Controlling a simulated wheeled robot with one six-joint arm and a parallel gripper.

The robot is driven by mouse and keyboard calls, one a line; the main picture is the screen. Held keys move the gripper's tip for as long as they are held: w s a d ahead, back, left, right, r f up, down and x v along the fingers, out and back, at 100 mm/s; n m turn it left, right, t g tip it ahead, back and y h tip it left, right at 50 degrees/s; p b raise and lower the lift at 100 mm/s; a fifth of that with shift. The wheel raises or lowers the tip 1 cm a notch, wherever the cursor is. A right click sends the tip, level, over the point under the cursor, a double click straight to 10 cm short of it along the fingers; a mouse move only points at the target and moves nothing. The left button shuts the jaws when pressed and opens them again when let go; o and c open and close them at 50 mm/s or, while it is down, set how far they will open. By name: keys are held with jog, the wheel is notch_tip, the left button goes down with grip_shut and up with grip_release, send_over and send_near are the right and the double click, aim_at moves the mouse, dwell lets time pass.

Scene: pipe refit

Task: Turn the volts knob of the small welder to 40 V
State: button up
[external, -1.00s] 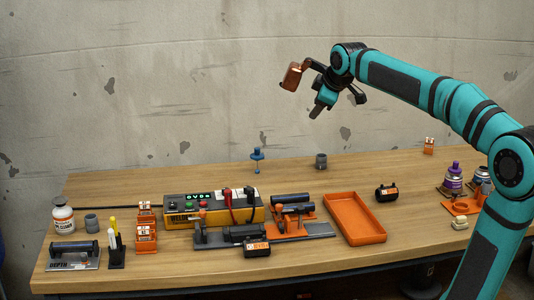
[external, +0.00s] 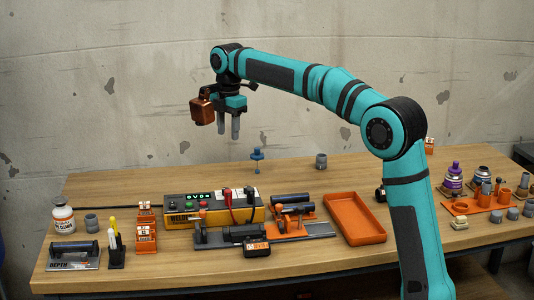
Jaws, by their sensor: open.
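The small welder (external: 180,220) is a yellow box with a dark top panel, left of the middle of the bench. Its green-lit display (external: 198,195) is too small to read for sure. Small round controls sit below the display, and I cannot tell which is the volts knob or how it is set. Black and red lead plugs (external: 238,197) stand at the panel's right side. My gripper (external: 228,135) is open and empty, fingers pointing down. In the picture it is above the welder, well clear of it and touching nothing.
A clamp fixture with dark pipes (external: 225,236) lies in front of the welder. An orange tray (external: 355,218) is to the right. An orange rack (external: 146,228) and a pen cup (external: 116,250) stand to the left. A blue-topped item (external: 257,155) is behind.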

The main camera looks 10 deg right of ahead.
jog(key=shift+n, duration=0.3)
jog(key=f, duration=0.6)
jog(key=a+f, duration=0.1)
jog(key=f, duration=1.1)
jog(key=shift+a, duration=0.15)
jog(key=shift+c, duration=0.2)
grip_shut()
